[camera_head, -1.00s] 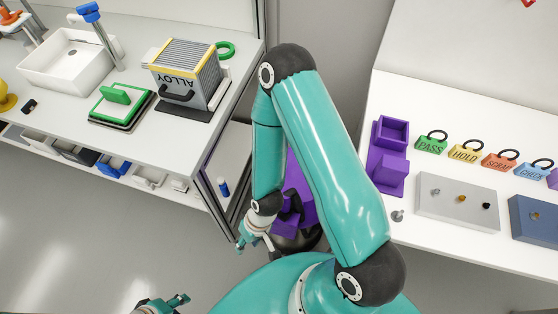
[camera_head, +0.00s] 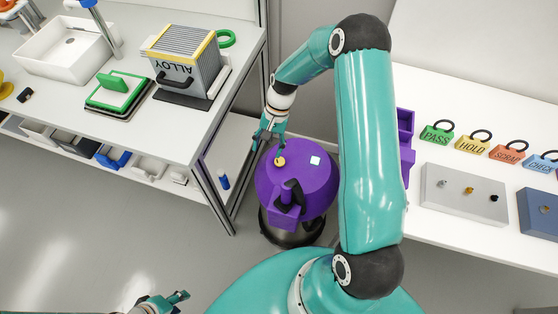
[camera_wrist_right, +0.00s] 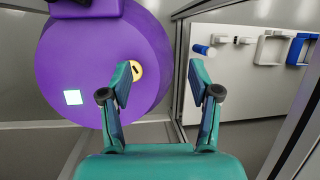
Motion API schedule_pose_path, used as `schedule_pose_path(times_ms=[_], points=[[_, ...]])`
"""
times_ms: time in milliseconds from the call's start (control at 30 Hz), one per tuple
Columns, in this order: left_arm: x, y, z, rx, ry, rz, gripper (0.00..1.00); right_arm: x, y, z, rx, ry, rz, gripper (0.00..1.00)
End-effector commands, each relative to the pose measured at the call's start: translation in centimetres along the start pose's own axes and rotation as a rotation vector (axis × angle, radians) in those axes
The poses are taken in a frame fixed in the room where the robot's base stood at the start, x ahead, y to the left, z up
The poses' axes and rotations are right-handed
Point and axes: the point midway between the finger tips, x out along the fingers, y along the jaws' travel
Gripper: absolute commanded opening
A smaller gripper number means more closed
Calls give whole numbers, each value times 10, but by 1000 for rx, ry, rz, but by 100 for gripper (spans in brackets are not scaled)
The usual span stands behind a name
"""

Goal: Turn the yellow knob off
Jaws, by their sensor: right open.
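The yellow knob (camera_head: 280,161) sits on top of a round purple vessel (camera_head: 310,190) on a dark base, between the two worktops. In the right wrist view the knob (camera_wrist_right: 138,70) is a yellow disc with a dark slot, partly covered by the left-hand finger. My right gripper (camera_head: 267,146) points down over the vessel's far left edge, close to the knob. In its wrist view its fingers (camera_wrist_right: 160,80) are apart with nothing between them. The knob is not between them. My left gripper (camera_head: 172,302) is low at the bottom left, only partly visible.
The vessel has a handle (camera_head: 289,195) and a light square (camera_head: 315,161). The left worktop (camera_head: 60,110) and right worktop (camera_head: 430,120) flank it closely. A grey panel (camera_head: 445,204) with small knobs stands on the right worktop.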

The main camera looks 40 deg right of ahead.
Motion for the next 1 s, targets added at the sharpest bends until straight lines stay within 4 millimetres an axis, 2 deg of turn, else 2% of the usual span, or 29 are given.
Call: schedule_pose_path(times_ms=[33, 100, 200, 300, 367, 567, 1000], points=[[5, -2, 0, 0, 0, 0, 40, -24, 9, -20, 81, 3, -1, 62], [8, -3, 0, 0, 0, 0, 40, -53, 21, -35, 176, -9, 8, 62], [10, -4, 0, 0, 0, 0, 40, -84, 35, -46, 274, -24, 19, 62], [11, -4, 0, 0, 0, 0, 40, -101, 43, -50, 328, -33, 26, 62], [11, -4, 0, 0, 0, 0, 40, -103, 45, -50, 342, -38, 30, 62], [10, -4, 0, 0, 0, 0, 40, -84, 46, -48, 345, -43, 34, 62], [6, -2, 0, 0, 0, 0, 40, 9, 47, -42, 341, -44, 35, 62]])
